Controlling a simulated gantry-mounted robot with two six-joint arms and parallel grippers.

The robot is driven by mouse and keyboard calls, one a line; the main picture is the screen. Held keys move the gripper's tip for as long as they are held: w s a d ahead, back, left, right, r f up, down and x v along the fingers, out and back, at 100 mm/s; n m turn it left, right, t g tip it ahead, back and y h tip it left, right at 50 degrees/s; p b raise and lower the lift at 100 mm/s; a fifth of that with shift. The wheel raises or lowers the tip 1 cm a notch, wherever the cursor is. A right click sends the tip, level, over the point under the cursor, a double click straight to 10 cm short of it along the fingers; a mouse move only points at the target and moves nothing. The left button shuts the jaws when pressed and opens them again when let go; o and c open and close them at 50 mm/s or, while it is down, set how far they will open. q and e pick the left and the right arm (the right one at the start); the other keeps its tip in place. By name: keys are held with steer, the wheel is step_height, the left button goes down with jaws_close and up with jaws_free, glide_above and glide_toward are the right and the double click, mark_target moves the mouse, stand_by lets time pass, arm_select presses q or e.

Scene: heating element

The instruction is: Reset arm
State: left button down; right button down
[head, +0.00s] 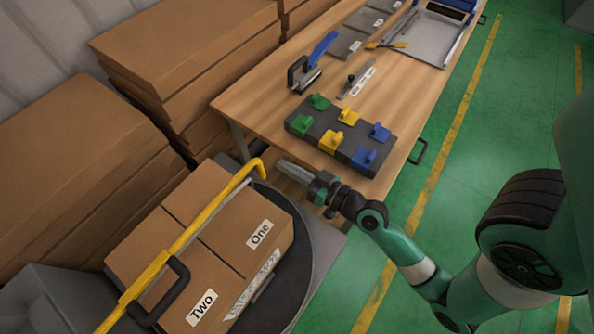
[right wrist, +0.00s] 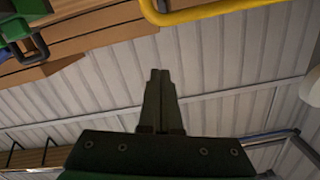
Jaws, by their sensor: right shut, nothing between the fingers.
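My right gripper (head: 290,170) is in the head view, just off the near end of the wooden table and beside the cardboard boxes. Its fingers are shut and empty. It also shows in the right wrist view (right wrist: 159,75), with its fingers together against a corrugated wall. My right arm comes in from the right side of the head view. My left gripper is in neither view.
The wooden table (head: 245,110) bears a dark block (head: 298,124) with green, yellow and blue pieces. Boxes marked One (head: 262,210) and Two (head: 190,285) sit under a yellow bar (head: 195,225) on a round dark platform (head: 310,240). Stacked cardboard (head: 180,50) stands left. Green floor (head: 440,230) is clear.

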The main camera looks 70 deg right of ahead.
steer(key=shift+b+v, duration=0.3)
steer(key=shift+v, duration=0.95)
steer(key=shift+r, duration=0.1)
